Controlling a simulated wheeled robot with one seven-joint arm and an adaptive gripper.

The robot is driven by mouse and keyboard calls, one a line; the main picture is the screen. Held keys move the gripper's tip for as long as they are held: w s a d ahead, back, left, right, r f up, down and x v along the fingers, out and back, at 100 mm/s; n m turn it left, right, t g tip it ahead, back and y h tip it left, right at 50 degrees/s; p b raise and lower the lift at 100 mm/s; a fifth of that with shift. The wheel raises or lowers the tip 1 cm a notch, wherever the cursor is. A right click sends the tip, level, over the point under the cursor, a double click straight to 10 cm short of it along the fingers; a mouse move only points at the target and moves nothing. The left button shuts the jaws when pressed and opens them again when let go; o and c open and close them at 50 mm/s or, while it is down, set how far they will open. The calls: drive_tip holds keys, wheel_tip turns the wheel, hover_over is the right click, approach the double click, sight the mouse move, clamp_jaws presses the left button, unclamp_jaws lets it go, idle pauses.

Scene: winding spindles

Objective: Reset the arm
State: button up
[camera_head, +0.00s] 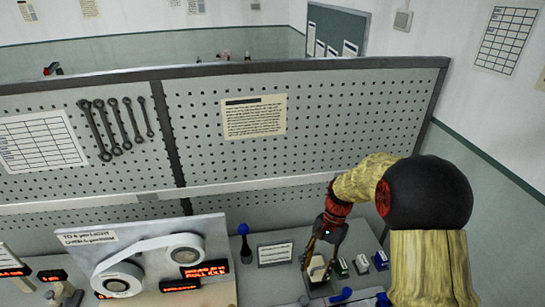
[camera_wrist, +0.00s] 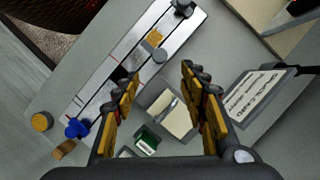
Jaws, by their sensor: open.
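My gripper (camera_head: 318,262) hangs over the right part of the bench in the head view, fingers pointing down. In the wrist view my gripper (camera_wrist: 160,82) has its two yellow-and-black fingers spread apart, with nothing held between them. Below them lies a small grey tray (camera_wrist: 152,105) with a pale insert; it looks apart from the fingers. My arm, with pale yellow links and a black joint, bends down from the right in the head view and hides part of the bench's right end.
A green block (camera_wrist: 147,138) lies near the tray. A metal rail (camera_wrist: 128,55) with a blue knob (camera_wrist: 77,128) runs alongside. A sign card (camera_head: 275,253) and blue-topped post (camera_head: 245,242) stand left of my gripper. The spindle panel (camera_head: 220,240) is farther left; a pegboard (camera_head: 300,130) rises behind.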

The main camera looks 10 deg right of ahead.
drive_tip(key=s+a+r+n+t+h+b, duration=0.3)
drive_tip(key=s+r+n+t+b, duration=0.5)
drive_tip(key=s+r, duration=0.6)
drive_tip(key=s+a+n+b, duration=0.1)
drive_tip(key=s, duration=0.4)
drive_tip(key=shift+r+t+b, duration=0.3)
drive_tip(key=shift+r+t, duration=0.1)
